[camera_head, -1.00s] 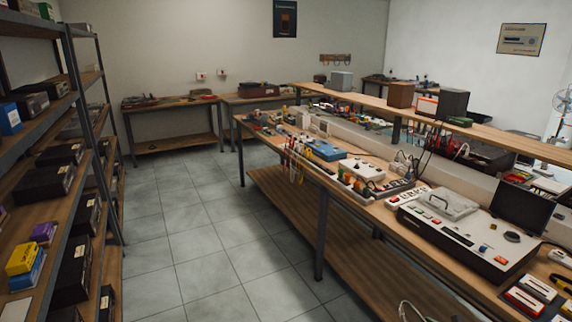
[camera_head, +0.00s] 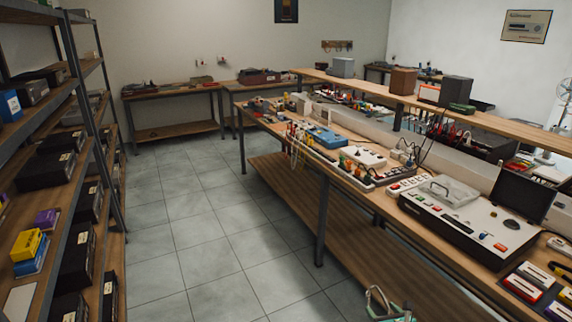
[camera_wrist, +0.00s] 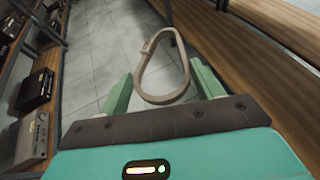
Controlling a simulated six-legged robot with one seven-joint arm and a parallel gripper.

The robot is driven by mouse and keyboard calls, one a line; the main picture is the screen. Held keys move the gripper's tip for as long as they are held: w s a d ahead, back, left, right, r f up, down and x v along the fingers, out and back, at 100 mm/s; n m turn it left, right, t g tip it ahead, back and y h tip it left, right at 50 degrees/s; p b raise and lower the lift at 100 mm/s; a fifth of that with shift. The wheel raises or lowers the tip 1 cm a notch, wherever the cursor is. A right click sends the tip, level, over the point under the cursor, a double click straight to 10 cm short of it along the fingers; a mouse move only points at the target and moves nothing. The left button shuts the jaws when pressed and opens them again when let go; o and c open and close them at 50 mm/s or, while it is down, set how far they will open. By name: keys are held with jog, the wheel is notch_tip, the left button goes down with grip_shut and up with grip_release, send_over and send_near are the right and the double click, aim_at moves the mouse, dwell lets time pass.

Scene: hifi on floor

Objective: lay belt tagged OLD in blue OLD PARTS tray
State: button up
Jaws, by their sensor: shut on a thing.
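A pale grey-beige belt loop (camera_wrist: 141,75) stands out ahead of my gripper (camera_wrist: 162,84) in the wrist view, its near end between the two green fingers. My gripper is shut on it. A small pale piece sits at the loop's upper left; no writing on it is legible. In the head view the belt (camera_head: 369,300) and part of my gripper (camera_head: 405,315) show at the bottom edge, in front of the long bench's lower shelf. A blue tray-like thing (camera_head: 326,137) lies on the long bench farther back; I cannot read a label on it.
The long wooden bench (camera_head: 335,176) on the right holds a large console (camera_head: 470,226), tools and small devices, with a raised shelf behind. A metal rack (camera_head: 68,150) with boxes stands on the left. The tiled floor (camera_head: 205,235) between them is clear.

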jog(key=w+a+r+m+h, duration=0.2)
jog(key=a+r, duration=0.7)
jog(key=a, duration=0.5)
jog(key=s+f, duration=0.4)
jog(key=f, duration=0.1)
jog(key=shift+s+a+f, duration=0.15)
jog(key=shift+a+f, duration=0.15)
jog(key=shift+f, duration=0.1)
jog(key=shift+d, duration=0.1)
